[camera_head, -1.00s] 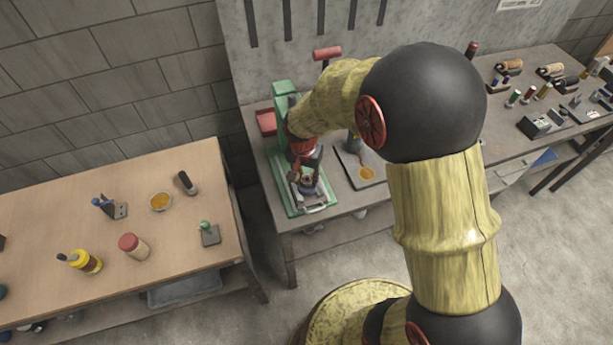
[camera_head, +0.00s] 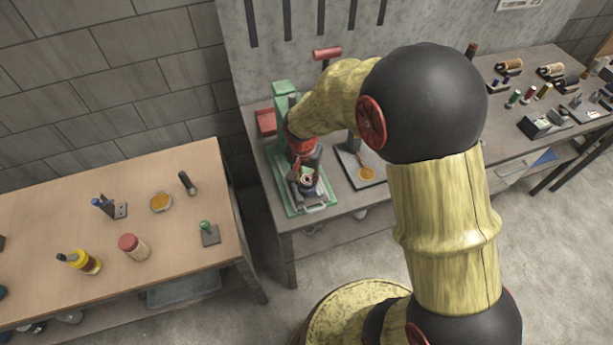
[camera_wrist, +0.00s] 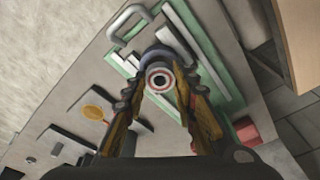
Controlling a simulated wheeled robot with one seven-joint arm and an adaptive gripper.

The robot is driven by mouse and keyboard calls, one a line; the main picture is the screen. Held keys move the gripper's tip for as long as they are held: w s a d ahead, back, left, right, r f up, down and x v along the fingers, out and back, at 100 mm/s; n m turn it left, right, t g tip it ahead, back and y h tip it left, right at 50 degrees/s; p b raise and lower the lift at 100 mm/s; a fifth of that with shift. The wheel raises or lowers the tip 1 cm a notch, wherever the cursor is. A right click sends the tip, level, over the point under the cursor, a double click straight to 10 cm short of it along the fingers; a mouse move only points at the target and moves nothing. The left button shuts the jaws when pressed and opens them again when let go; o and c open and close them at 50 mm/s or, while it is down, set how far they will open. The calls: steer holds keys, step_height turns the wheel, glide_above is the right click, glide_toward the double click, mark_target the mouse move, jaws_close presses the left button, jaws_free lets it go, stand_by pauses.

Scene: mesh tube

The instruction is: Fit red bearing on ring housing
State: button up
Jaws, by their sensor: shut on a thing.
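The red bearing (camera_wrist: 160,80) shows in the wrist view as a small ring with pale and red bands around a dark centre. My gripper (camera_wrist: 161,91) is shut on it, one finger on each side. A grey rounded part (camera_wrist: 157,53), which looks like the ring housing, lies just behind the bearing. I cannot tell whether the two touch or whether the bearing is seated. In the head view my gripper (camera_head: 306,180) points down over the green fixture base (camera_head: 284,190), and its fingers hide most of the bearing and housing.
A green upright (camera_head: 282,100) stands close behind my gripper. A red bin (camera_head: 265,122) is to its left, and a dark tray with an orange dish (camera_head: 367,174) to its right. A wooden table (camera_head: 60,215) with bottles and small tools stands at the left.

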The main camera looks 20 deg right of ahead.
steer(key=shift+f+b, duration=0.8)
stand_by(1.5)
steer(key=o, duration=1.3)
steer(key=shift+r, duration=0.6)
steer(key=r, duration=0.3)
steer(key=s+r, duration=0.1)
steer(key=r, duration=0.3)
steer(key=a+r, duration=0.1)
steer(key=r, duration=0.2)
steer(key=shift+s+r, duration=0.2)
steer(key=shift+r, duration=0.15)
